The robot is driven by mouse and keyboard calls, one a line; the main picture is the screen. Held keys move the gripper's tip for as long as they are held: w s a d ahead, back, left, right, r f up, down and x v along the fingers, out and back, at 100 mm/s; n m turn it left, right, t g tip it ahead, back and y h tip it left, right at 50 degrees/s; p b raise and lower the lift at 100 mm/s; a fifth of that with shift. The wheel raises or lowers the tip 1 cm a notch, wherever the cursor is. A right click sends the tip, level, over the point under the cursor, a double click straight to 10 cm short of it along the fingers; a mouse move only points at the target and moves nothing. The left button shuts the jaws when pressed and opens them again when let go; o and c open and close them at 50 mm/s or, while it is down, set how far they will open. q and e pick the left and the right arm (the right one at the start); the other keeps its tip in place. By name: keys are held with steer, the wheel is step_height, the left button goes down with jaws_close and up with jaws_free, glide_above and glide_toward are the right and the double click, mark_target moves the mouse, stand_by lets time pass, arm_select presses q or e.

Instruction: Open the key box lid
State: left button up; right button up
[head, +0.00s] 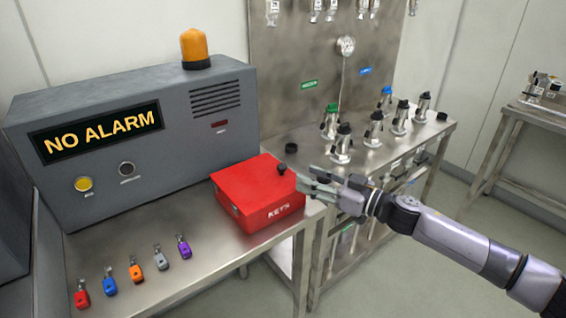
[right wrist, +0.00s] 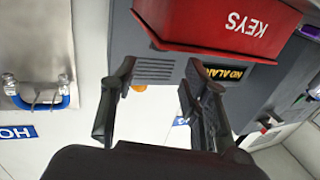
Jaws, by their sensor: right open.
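The red key box (head: 258,195) sits on the right end of the metal bench, its lid shut. A black knob (head: 282,168) stands at the right side of the lid. My right gripper (head: 303,182) is just right of the box, pointing left at it, near the knob. In the right wrist view the gripper (right wrist: 158,78) is open with nothing between its fingers. The key box (right wrist: 220,25) shows there upside down at the top, beyond the fingertips. Whether a finger touches the box cannot be told. My left gripper is not in view.
A grey alarm cabinet (head: 150,150) reading "NO ALARM" stands behind the box, with an orange beacon (head: 195,48) on top. Several coloured padlocks (head: 135,270) lie on the bench front. A valve bench (head: 375,160) stands to the right. Bare bench top (head: 215,255) lies left of the box.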

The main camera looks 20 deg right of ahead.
mark_target(283, 166)
steer(key=p+x, duration=0.1)
steer(key=x, duration=0.8)
steer(key=shift+c, duration=0.3)
jaws_close()
stand_by(0.4)
